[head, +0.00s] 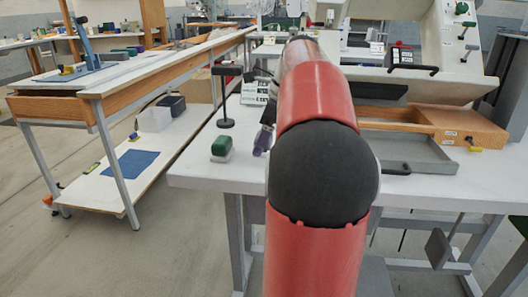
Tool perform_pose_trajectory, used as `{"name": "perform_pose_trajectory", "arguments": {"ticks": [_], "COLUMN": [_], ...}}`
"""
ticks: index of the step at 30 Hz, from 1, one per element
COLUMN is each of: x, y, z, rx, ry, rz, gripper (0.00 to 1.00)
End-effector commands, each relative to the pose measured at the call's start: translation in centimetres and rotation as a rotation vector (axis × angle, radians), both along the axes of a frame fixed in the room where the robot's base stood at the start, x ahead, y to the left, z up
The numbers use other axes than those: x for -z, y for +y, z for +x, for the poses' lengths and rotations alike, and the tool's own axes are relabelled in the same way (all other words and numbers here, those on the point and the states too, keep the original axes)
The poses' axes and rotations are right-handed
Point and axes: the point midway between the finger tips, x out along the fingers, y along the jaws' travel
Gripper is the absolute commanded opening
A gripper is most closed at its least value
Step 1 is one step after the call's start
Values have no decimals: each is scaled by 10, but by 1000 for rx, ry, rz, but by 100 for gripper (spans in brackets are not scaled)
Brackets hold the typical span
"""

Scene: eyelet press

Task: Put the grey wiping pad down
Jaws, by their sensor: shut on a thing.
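My own red arm with a dark round joint rises through the middle of the head view and hides what lies behind it. My gripper is not clearly visible; it seems to be behind the arm. I cannot make out the grey wiping pad either, so I cannot tell where it is or what it touches. A small purple and dark thing (262,140) shows at the arm's left edge, partly covered, and I cannot tell what it is.
The white worktable (200,174) carries a green and white block (221,148) and a dark stand (226,100). Right of my arm are a grey tray (425,158) and a wooden drawer (470,122).

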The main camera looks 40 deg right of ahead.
Motion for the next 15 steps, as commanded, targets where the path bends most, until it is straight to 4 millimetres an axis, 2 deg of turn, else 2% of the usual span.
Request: {"name": "perform_pose_trajectory", "arguments": {"ticks": [1, 3, 15], "x": [15, 20, 20], "y": [1, 2, 3], "z": [0, 1, 1], "rx": [1, 2, 2], "ry": [1, 0, 1], "rz": [1, 1, 2], "gripper": [41, 41, 41]}}
